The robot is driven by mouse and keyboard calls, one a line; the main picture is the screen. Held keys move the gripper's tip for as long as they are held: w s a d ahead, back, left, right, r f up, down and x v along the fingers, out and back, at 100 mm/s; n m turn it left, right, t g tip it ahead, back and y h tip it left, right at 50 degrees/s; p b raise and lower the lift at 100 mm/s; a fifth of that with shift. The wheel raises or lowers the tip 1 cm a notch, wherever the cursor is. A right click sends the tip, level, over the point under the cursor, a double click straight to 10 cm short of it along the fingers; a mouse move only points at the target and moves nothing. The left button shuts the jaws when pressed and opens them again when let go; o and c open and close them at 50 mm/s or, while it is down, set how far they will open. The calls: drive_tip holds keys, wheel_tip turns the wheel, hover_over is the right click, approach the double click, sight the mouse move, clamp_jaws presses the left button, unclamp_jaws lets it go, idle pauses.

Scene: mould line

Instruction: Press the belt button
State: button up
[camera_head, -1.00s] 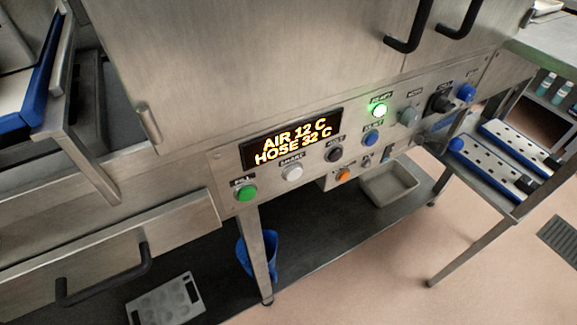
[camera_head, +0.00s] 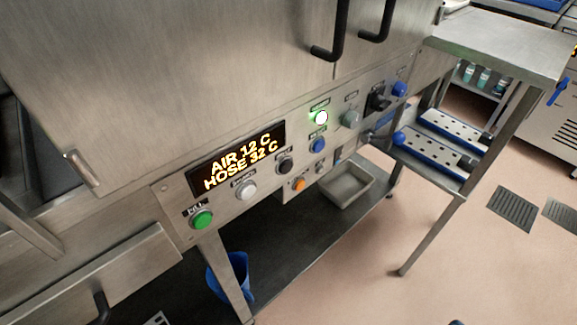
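A steel control panel (camera_head: 174,208) runs along the front of the machine. It carries a green button (camera_head: 202,220) at its left end, a white button (camera_head: 246,190), a black knob (camera_head: 285,165), a blue button (camera_head: 317,145) and an orange button (camera_head: 298,184). A lit green lamp (camera_head: 321,118) and a grey button (camera_head: 351,118) sit higher to the right. The small labels are too blurred for me to tell surely which is the belt button. My gripper is not in view.
A display (camera_head: 238,160) reads AIR 12 C, HOSE 32 C. Black door handles (camera_head: 329,50) jut out above the panel. A steel side table (camera_head: 500,45) stands at right. A blue bin (camera_head: 229,277) and a grey tray (camera_head: 345,186) are below. Floor at lower right is mostly clear.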

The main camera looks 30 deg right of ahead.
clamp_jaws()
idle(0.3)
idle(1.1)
